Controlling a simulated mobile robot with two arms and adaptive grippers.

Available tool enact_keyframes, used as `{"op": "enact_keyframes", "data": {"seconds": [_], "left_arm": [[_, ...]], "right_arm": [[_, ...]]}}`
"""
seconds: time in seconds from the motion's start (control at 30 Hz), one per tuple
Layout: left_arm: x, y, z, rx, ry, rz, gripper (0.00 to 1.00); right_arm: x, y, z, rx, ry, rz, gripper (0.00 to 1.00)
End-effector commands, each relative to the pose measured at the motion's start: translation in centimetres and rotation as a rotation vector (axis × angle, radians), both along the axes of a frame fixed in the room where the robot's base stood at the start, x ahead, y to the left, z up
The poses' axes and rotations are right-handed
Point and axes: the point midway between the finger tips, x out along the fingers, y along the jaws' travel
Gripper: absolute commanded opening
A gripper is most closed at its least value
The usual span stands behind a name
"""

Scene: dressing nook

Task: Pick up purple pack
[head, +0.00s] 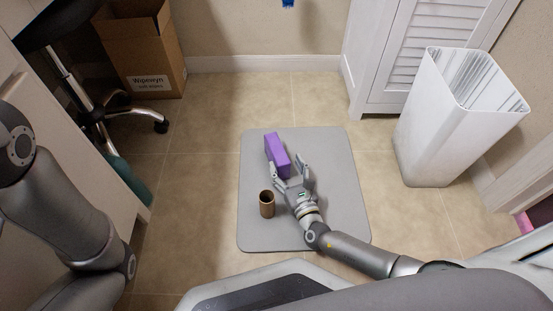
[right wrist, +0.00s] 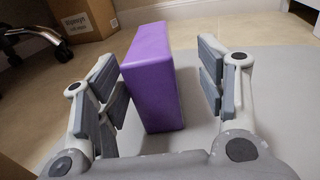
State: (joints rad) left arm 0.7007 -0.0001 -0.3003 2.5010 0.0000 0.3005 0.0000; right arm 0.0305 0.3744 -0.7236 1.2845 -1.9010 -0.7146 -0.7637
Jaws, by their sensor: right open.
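The purple pack (head: 277,153) is a plain upright block on the grey mat (head: 343,215), near the mat's far edge in the head view. My right gripper (head: 288,168) is open at the near end of the pack. In the right wrist view the purple pack (right wrist: 152,78) stands between the two spread fingers of the right gripper (right wrist: 158,95), closer to the left finger. A clear gap shows between the pack and the right finger. Whether the left finger touches the pack, I cannot tell. My left arm shows at the left of the head view, but its gripper is out of view.
A brown cardboard tube (head: 266,204) stands on the mat just left of my right wrist. A tall white bin (head: 425,150) stands at the right, beside a white louvred cabinet (head: 385,60). A cardboard box (head: 143,62) and a chair base (head: 110,108) are at the left.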

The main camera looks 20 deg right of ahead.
Motion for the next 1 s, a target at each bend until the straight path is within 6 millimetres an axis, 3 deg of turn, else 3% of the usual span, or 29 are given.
{"op": "enact_keyframes", "data": {"seconds": [0.6, 0.87, 1.0], "left_arm": [[0.0, 0.0, -4.0, 0.001, 0.001, 0.001, 0.40], [0.0, 0.0, -3.9, 0.001, 0.001, 0.001, 0.40], [0.0, 0.0, -3.9, 0.001, 0.001, 0.001, 0.40]], "right_arm": [[5.9, 1.1, -0.7, 0.001, 0.000, 0.000, 0.64], [6.1, 1.1, -0.5, 0.002, 0.002, 0.000, 0.64], [6.1, 1.1, -0.5, 0.002, 0.002, 0.000, 0.49]]}}
